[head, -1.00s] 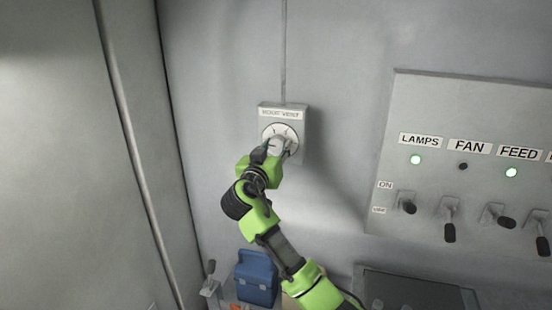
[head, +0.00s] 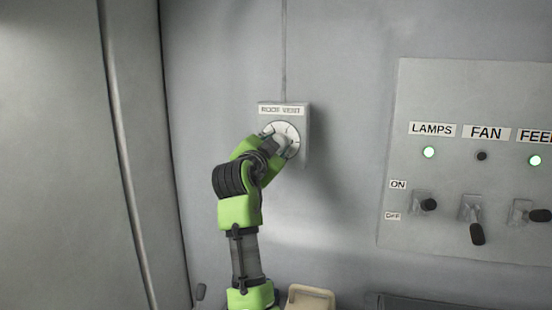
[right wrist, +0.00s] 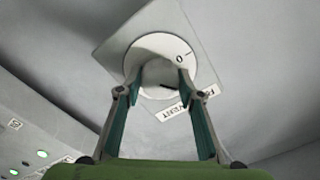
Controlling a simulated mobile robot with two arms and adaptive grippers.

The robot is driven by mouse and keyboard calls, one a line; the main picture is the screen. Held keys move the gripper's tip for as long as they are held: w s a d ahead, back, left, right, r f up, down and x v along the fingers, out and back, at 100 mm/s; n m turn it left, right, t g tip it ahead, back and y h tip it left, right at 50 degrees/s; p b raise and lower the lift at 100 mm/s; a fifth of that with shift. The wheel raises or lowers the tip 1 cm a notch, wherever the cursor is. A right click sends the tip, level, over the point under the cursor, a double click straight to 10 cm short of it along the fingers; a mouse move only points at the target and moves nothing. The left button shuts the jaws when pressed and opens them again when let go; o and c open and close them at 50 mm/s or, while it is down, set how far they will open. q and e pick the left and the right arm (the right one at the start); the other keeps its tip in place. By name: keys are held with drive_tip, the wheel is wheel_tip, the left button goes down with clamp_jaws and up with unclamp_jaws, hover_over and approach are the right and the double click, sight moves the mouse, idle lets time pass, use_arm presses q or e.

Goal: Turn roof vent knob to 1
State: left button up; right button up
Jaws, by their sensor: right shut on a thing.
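The roof vent box (head: 304,118) is a small grey housing on the wall, labelled ROOF VENT, with a round white dial (head: 292,131) on its front. The pale knob (head: 281,143) stands at the dial's middle, partly covered by my right gripper (head: 276,147). In the right wrist view, the two fingers of my right gripper (right wrist: 161,77) are closed on either side of the knob (right wrist: 158,72). A 0 and a tick mark show on the white dial (right wrist: 150,43). The other dial numbers and the knob's pointer are not readable. My left gripper is out of view.
A switch panel (head: 459,85) with LAMPS, FAN and FEED labels is on the wall at the right. The LAMPS and FEED lights are green; the FAN light is dark. A beige object (head: 311,297) sits low beside my arm. A vertical pipe (head: 123,155) runs at the left.

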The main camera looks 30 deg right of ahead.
drive_tip(key=shift+m+b, duration=0.4)
drive_tip(key=shift+m, duration=0.1)
drive_tip(key=o, duration=1.1)
drive_tip(key=v, duration=0.7)
drive_tip(key=shift+s+a, duration=0.2)
